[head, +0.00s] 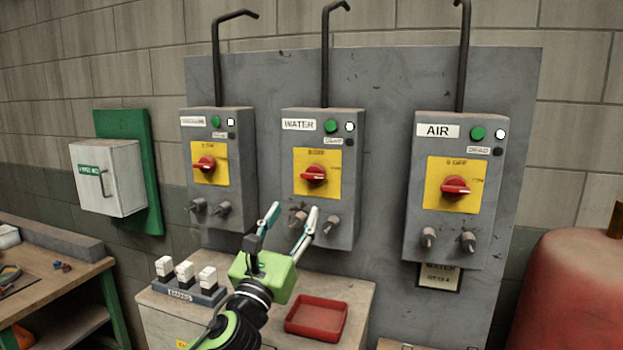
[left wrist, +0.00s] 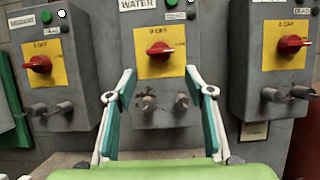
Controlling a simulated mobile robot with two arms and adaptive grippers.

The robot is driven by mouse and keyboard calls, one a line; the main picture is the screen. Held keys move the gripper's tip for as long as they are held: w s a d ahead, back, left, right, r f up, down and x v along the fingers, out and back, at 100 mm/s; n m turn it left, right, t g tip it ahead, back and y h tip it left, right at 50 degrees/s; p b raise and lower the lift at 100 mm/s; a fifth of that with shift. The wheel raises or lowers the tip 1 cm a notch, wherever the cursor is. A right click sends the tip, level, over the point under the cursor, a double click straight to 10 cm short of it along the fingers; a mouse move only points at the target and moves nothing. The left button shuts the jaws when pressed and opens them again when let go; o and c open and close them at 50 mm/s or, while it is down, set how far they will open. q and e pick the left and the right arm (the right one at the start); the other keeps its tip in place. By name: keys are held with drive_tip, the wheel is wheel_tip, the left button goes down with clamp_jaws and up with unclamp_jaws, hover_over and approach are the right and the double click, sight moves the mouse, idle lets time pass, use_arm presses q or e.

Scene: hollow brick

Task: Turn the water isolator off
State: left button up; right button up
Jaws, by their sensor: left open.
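The WATER isolator box (head: 320,225) is the middle of three grey boxes on a grey back panel. Its red rotary handle (head: 314,175) sits on a yellow plate and lies roughly horizontal; it also shows in the left wrist view (left wrist: 159,51). A green lamp and a white lamp are above it. My left gripper (head: 291,215) is open and empty, in front of and below the handle. In the left wrist view its fingers (left wrist: 160,80) spread on either side of the box's lower part, with the handle between and beyond them. My right gripper is not in view.
Similar boxes stand left (head: 220,209) and right, the latter labelled AIR (head: 450,235). Two metal stubs project below each handle. A cabinet below bears a red tray (head: 316,318) and a rack of white-topped blocks (head: 186,285). A red tank (head: 570,290) stands at right.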

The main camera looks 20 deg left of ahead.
sight(312, 179)
use_arm(q)
drive_tip(key=p+x, duration=0.4)
drive_tip(key=x, duration=0.8)
drive_tip(key=shift+w, duration=0.55)
drive_tip(key=shift+c, duration=0.5)
drive_tip(key=c, duration=0.8)
